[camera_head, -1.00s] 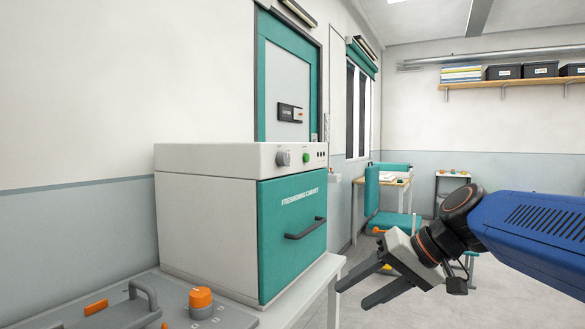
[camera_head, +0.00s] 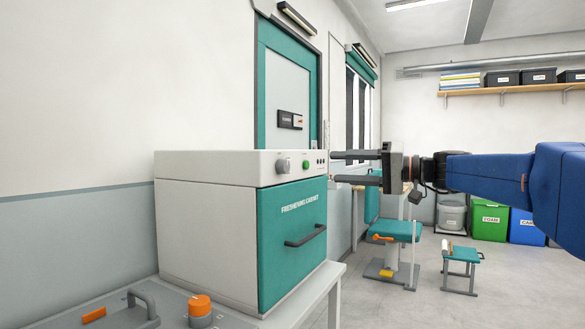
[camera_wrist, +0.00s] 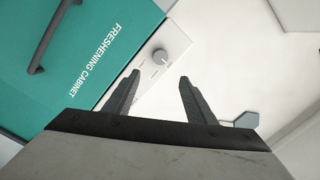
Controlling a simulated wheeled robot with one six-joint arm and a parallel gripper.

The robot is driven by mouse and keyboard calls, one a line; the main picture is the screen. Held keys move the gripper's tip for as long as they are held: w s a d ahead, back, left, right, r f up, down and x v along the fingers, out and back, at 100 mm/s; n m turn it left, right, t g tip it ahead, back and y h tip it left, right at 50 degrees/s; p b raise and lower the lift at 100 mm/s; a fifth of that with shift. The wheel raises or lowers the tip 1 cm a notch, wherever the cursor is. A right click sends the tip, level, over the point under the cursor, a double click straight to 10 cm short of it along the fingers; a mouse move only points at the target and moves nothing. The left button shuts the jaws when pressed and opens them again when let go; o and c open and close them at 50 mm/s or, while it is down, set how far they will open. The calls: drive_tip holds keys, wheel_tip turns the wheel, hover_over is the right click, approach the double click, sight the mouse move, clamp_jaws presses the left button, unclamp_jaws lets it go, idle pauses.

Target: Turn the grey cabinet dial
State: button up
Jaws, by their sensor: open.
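The grey dial (camera_head: 283,166) sits on the white upper front panel of the freshening cabinet (camera_head: 205,215), left of a green button (camera_head: 306,165). My gripper (camera_head: 335,167) is open and empty. Its two dark fingers point left, level with the panel, to the right of the dial. In the wrist view the dial (camera_wrist: 161,58) lies beyond my fingertips (camera_wrist: 159,78), roughly in line with the gap between them. The fingers are apart from the dial and do not touch it. The green button cannot be made out in the wrist view.
The cabinet's teal door has a dark handle (camera_head: 305,236). An orange knob (camera_head: 200,305) and a grey handle (camera_head: 145,300) are on a unit at the front left. A teal chair (camera_head: 396,232) and a stool (camera_head: 462,255) stand behind.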

sight(288, 166)
drive_tip(key=x, duration=1.4)
drive_tip(key=shift+w+a+f, duration=0.1)
drive_tip(key=shift+w+a, duration=0.05)
drive_tip(key=shift+a, duration=0.25)
drive_tip(key=c, duration=1)
